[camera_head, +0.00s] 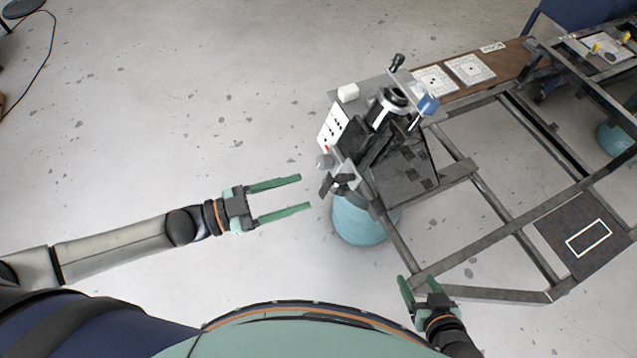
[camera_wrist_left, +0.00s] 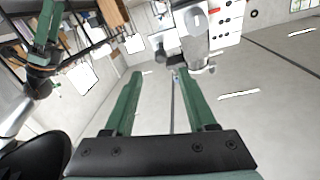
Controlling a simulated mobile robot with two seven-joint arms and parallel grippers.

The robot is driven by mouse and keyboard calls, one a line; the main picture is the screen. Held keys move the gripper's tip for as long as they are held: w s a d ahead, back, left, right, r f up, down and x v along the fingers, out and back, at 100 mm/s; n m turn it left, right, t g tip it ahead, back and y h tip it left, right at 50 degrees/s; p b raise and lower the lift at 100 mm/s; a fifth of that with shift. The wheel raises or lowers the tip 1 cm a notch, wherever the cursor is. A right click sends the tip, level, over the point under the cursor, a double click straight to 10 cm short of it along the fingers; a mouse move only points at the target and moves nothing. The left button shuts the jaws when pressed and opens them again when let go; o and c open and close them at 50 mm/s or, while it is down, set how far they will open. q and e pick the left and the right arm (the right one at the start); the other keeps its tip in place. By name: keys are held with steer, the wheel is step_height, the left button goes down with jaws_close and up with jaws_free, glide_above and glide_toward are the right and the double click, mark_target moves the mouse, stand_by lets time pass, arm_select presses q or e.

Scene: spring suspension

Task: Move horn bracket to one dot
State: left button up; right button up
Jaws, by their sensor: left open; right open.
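My left gripper (camera_head: 304,193) is open and empty, left of the frame's corner, its fingers pointing right. In the left wrist view its two green fingers (camera_wrist_left: 160,78) are apart with nothing between them. My right gripper (camera_head: 419,284) is open near the frame's lower rail. A dark fixture with a black clamp (camera_head: 340,186) and a grey piece with a round end (camera_head: 324,161) stands at the frame's left corner; I cannot tell which part is the horn bracket. A white panel with several black dots (camera_head: 333,127) is beside it. Two white plates (camera_head: 434,80) (camera_head: 470,69) have small central marks.
The grey metal frame (camera_head: 480,190) has open gaps between its rails. A teal round base (camera_head: 362,222) is under the fixture. A brown board with a white rectangle outline (camera_head: 588,238) lies at the right.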

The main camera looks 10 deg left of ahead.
arm_select(q)
steer(key=shift+v, duration=1.6)
arm_select(e)
steer(key=shift+f, duration=0.1)
arm_select(q)
steer(key=w+d+f+n+t+y+p, duration=0.1)
steer(key=d+f+n+t+y+p, duration=0.1)
steer(key=d+n+t+y+p, duration=0.25)
steer(key=s+a+f+n+g+y, duration=0.4)
steer(key=s+a+f+n+y, duration=0.2)
steer(key=s+f+n+y, duration=0.1)
steer(key=shift+s+a+f+n+y+p, duration=0.35)
steer(key=shift+f+n+y, duration=0.3)
steer(key=shift+y, duration=0.3)
arm_select(e)
step_height(320, 180, up, 5)
steer(key=shift+r, duration=0.2)
steer(key=shift+o, duration=0.3)
